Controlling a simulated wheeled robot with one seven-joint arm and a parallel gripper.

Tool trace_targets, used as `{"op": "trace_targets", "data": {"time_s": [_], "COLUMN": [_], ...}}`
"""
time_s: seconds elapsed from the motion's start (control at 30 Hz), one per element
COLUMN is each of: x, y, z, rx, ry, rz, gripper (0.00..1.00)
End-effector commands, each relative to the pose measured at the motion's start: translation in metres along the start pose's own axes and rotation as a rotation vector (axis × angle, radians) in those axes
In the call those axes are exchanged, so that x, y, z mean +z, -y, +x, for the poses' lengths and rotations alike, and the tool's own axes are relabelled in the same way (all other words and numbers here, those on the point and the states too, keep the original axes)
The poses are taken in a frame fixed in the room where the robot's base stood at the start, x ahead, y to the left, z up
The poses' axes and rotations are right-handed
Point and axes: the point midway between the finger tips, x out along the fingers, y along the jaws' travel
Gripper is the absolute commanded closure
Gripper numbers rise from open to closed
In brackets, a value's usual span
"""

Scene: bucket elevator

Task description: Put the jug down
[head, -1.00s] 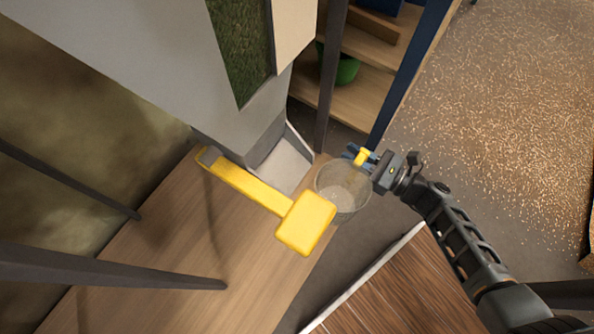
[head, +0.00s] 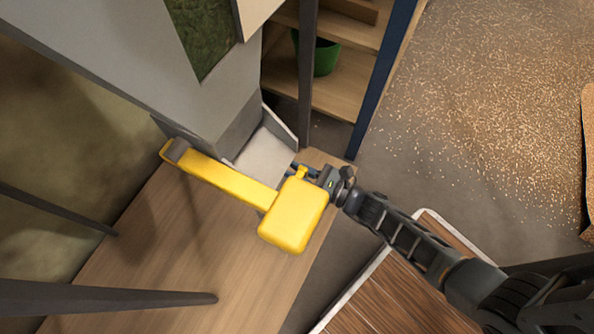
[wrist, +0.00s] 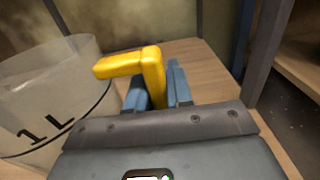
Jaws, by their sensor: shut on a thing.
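The jug (wrist: 45,105) is a clear measuring jug with a "1 L" mark and a yellow handle (wrist: 153,75). It fills the left of the wrist view and looks upright. My gripper (wrist: 158,92) has its blue fingers shut on the handle. In the head view my gripper (head: 306,171) is at the right edge of the wooden bench (head: 165,235), beside the block end of a yellow lever (head: 293,216). That block hides nearly all of the jug there. I cannot tell whether the jug's base touches the bench.
The yellow lever reaches across the bench from the grey machine housing (head: 110,50), above a pale chute (head: 266,155). Dark posts (head: 307,75) stand around. A shelf holds a green pot (head: 318,55). Grain is spilled on the floor at right. The bench's left part is bare.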

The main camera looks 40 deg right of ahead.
Motion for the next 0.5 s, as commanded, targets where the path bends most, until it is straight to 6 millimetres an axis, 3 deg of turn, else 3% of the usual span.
{"op": "trace_targets", "data": {"time_s": [0.4, 0.43, 0.5], "x": [-0.0085, -0.0078, -0.0073], "y": [0.0004, 0.0003, 0.0001], "z": [0.0003, 0.0002, 0.0002], "rx": [0.000, 0.000, 0.000], "ry": [0.002, 0.002, 0.001], "rz": [0.000, 0.000, -0.001], "gripper": [1.00, 0.78, 0.71]}}
